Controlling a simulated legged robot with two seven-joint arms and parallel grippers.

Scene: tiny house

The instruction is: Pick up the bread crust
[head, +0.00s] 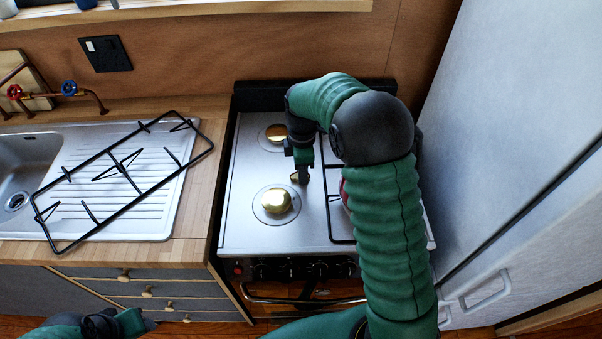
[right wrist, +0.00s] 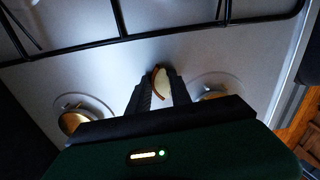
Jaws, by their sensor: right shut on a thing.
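The bread crust (right wrist: 161,84) is a small pale piece with a brown curved edge. In the right wrist view it sits between the two dark fingers of my right gripper (right wrist: 160,88), which is shut on it. In the head view, my right gripper (head: 303,176) points down over the stove top between the two brass burners, with a small part of the crust (head: 295,177) showing beside the fingertips. I cannot tell whether the crust touches the stove. My left gripper (head: 118,324) is low at the bottom left; its jaws are not clear.
The stove (head: 240,225) has brass burners (head: 277,201) and a black grate (head: 340,225) on its right half, partly behind my arm. Another grate (head: 125,170) lies across the sink's drainer at left. A tall grey fridge (head: 500,130) stands close on the right.

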